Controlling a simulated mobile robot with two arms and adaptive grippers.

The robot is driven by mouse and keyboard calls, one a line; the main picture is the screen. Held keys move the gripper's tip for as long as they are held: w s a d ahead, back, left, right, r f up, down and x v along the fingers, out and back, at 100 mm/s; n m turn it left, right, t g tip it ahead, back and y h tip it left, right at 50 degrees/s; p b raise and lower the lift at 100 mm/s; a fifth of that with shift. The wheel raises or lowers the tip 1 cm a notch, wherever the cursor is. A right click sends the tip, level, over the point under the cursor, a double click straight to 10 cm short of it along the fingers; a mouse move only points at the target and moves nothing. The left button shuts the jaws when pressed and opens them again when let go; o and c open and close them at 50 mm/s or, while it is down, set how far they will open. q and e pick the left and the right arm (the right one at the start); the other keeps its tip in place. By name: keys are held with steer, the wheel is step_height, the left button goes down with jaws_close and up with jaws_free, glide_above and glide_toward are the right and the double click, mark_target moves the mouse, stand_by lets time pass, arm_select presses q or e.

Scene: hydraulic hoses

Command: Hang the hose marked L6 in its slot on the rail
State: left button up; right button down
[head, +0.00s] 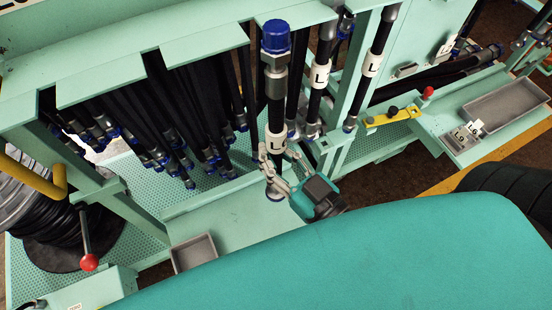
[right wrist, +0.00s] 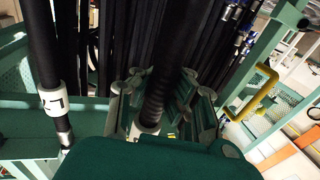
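A black hose (head: 275,110) with a blue cap at its top stands nearly upright in front of the green rail (head: 200,45). Its white label starts with L; the rest is hidden, so I cannot confirm L6. My right gripper (head: 277,163) is around this hose just below the label, near its lower end, and looks shut on it. In the right wrist view the hose (right wrist: 165,75) runs between the fingers (right wrist: 160,105). Whether the hose's top is seated in a slot I cannot tell. My left gripper is not in view.
Two labelled hoses (head: 320,75) (head: 371,65) hang just to the right. Many dark hoses (head: 150,120) with blue ends hang to the left. Small tags marked L9 and L6 (head: 475,127) stand by a grey tray (head: 505,100) at right. A red-knobbed lever (head: 86,240) stands at lower left.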

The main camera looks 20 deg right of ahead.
steer(key=shift+w+r, duration=0.1)
steer(key=shift+w, duration=0.7)
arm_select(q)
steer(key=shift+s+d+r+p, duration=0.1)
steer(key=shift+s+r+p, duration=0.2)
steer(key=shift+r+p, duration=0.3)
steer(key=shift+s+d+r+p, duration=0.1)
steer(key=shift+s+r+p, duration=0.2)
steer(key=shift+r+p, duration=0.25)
arm_select(e)
steer(key=w, duration=0.6)
steer(key=shift+a+f, duration=0.15)
steer(key=shift+f, duration=0.1)
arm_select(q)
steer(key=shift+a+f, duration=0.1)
arm_select(e)
steer(key=c, duration=1.4)
jaws_free()
steer(key=shift+f, duration=0.15)
steer(key=v, duration=1.2)
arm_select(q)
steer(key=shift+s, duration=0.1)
arm_select(e)
steer(key=shift+s, duration=0.1)
